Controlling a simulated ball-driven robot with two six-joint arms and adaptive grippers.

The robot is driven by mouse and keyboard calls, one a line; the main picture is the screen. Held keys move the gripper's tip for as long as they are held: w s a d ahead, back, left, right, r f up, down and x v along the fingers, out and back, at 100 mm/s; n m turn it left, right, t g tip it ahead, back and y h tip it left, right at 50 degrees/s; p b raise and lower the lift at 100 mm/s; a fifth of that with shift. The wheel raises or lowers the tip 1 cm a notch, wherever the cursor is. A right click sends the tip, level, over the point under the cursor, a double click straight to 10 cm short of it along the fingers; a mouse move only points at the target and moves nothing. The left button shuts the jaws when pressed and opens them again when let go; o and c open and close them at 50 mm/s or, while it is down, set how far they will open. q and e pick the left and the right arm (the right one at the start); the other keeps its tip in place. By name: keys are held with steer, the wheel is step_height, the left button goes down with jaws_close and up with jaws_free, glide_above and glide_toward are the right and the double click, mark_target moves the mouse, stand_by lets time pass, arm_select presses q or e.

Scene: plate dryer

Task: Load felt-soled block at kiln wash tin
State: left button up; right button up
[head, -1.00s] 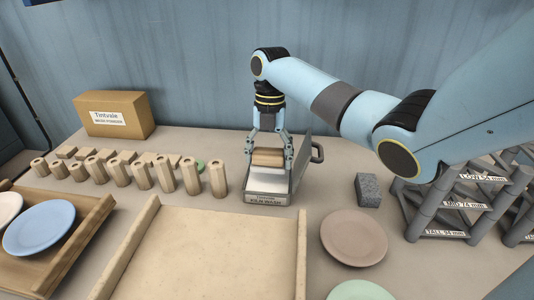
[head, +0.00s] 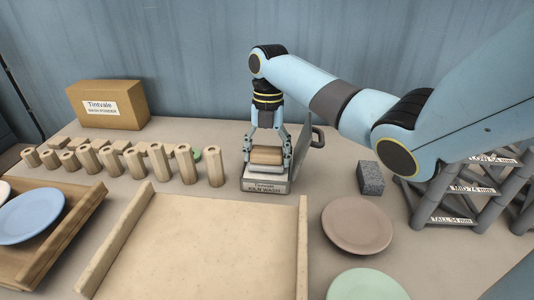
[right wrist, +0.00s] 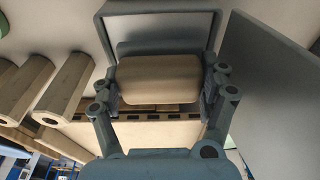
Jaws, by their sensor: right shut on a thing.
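The felt-soled block (head: 267,155) shows as a light wooden body with rounded edges. My right gripper (head: 267,160) points down and is shut on it. The block also shows between the fingers in the right wrist view (right wrist: 160,80). Its underside is hidden. The kiln wash tin (head: 265,187), grey with a label on its front, is directly under the block. Its lid (right wrist: 270,80) stands open on the right. The block is low at the tin's opening; I cannot tell whether its sole touches the wash. My left gripper is out of view.
Several wooden posts (head: 160,163) stand left of the tin. A pale wooden tray (head: 205,240) lies in front. A grey speckled block (head: 371,178), a brown plate (head: 357,225) and grey racks (head: 460,195) are to the right. A wash powder box (head: 108,105) stands at the back left.

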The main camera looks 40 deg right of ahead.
mark_target(267, 152)
steer(key=shift+f+b, duration=0.3)
steer(key=shift+f, duration=0.2)
stand_by(0.5)
stand_by(0.6)
step_height(267, 152, up, 7)
steer(key=p, duration=0.7)
stand_by(0.5)
